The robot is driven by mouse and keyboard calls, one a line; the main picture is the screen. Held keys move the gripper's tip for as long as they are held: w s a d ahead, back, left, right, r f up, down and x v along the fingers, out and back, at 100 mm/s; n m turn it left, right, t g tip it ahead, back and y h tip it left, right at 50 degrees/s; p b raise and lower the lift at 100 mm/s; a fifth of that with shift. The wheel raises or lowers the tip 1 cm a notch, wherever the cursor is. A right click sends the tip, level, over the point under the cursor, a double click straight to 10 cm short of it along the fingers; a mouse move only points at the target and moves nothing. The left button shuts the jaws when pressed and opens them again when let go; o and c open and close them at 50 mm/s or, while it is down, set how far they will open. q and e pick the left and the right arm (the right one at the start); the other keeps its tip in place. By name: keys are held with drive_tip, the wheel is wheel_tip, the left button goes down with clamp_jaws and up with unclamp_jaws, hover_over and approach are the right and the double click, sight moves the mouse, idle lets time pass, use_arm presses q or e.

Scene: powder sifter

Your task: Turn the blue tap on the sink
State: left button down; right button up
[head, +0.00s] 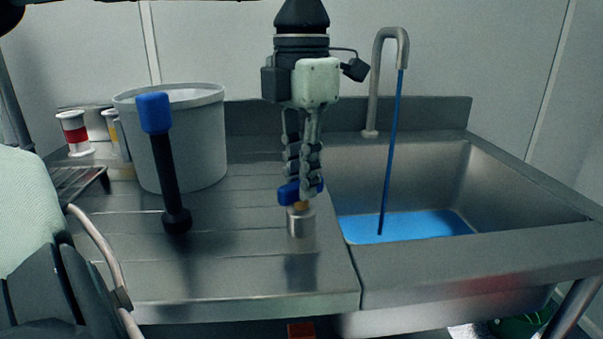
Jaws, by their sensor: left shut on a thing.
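The blue tap (287,194) is a small blue handle on a short metal base, standing on the steel counter just left of the basin. My left gripper (303,190) points straight down over it, its fingers shut around the handle. Blue shows on both sides of the fingers; the middle of the handle is hidden. The sink (500,185) is a steel basin at the right. A curved spout (375,85) stands behind it, and a thin blue stream (393,150) falls from it into blue water (425,225) on the basin floor. My right gripper is not in view.
A black tool with a blue top (154,112) stands upright left of the tap. Behind it is a large white bucket (205,135). A white container with a red band (75,133) is at the far left. The counter (250,270) in front of the tap is clear.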

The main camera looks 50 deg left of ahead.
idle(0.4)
use_arm(q)
drive_tip(key=c, duration=1.5)
unclamp_jaws()
wheel_tip(320, 180, up, 12)
drive_tip(key=shift+s+d, duration=0.1)
